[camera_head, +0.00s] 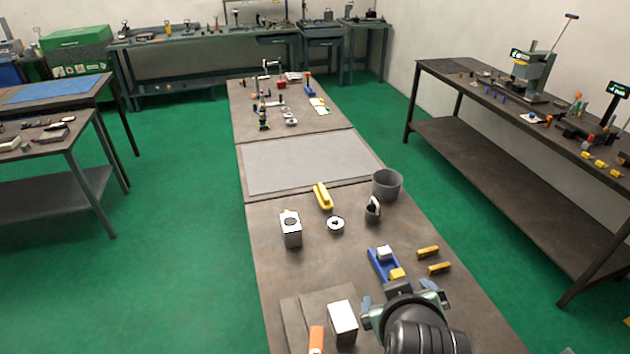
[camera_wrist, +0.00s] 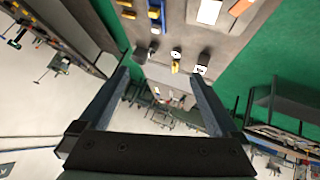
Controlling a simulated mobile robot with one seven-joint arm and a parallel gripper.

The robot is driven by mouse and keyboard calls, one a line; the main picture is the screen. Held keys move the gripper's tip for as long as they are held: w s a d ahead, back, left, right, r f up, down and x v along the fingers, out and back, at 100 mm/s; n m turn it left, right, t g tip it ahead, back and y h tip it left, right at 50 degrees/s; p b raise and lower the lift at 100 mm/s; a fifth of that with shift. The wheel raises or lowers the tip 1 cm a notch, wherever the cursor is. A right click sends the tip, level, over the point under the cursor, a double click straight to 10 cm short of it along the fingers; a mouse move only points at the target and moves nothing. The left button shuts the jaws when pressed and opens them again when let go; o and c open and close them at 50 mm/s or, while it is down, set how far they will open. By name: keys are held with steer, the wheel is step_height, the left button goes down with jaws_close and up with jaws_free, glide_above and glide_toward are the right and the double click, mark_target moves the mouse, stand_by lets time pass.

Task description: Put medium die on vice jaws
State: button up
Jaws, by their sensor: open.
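A blue vice (camera_head: 379,266) stands on the near bench, with a pale block and a yellow block at its jaws; it also shows at the top of the wrist view (camera_wrist: 156,14). Two yellow bars (camera_head: 428,252) (camera_head: 439,267) lie to its right. A pale ring-shaped piece (camera_head: 336,223) lies farther back, between a pale block with a round dark top (camera_head: 291,230) and a small grey cylinder (camera_head: 373,209). I cannot tell which piece is the medium die. My gripper (camera_head: 402,298) is at the near side of the vice in the head view. Its fingers are apart and empty in the wrist view (camera_wrist: 160,77).
A yellow tool (camera_head: 323,196) and a grey cup (camera_head: 387,185) stand toward the back of the near bench. A white box (camera_head: 343,320) and an orange piece (camera_head: 316,339) are at the near left. A bare grey plate (camera_head: 308,162) lies beyond. Other benches line the sides.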

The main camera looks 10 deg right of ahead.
steer(key=w+a+r+t, duration=0.2)
steer(key=a+r+t, duration=0.1)
steer(key=r, duration=0.6)
steer(key=w+a+r+t, duration=0.2)
steer(key=a+r+t, duration=0.1)
steer(key=r, duration=0.5)
steer(key=w+a+r+t, duration=0.3)
steer(key=r+t, duration=0.1)
steer(key=r, duration=0.5)
steer(key=s+a+r+t+y, duration=0.1)
steer(key=s+a+r+t, duration=0.2)
steer(key=r, duration=0.4)
steer(key=s+a+r+t+y, duration=0.1)
steer(key=s+a+r+t, duration=0.2)
steer(key=r, duration=0.4)
steer(key=s+a+r+t+y, duration=0.1)
steer(key=s+a+r+t, duration=0.2)
steer(key=s+r, duration=0.2)
step_height(320, 180, up, 2)
steer(key=shift+a+r+m, duration=0.1)
steer(key=shift+a+m, duration=0.2)
steer(key=shift+a, duration=0.05)
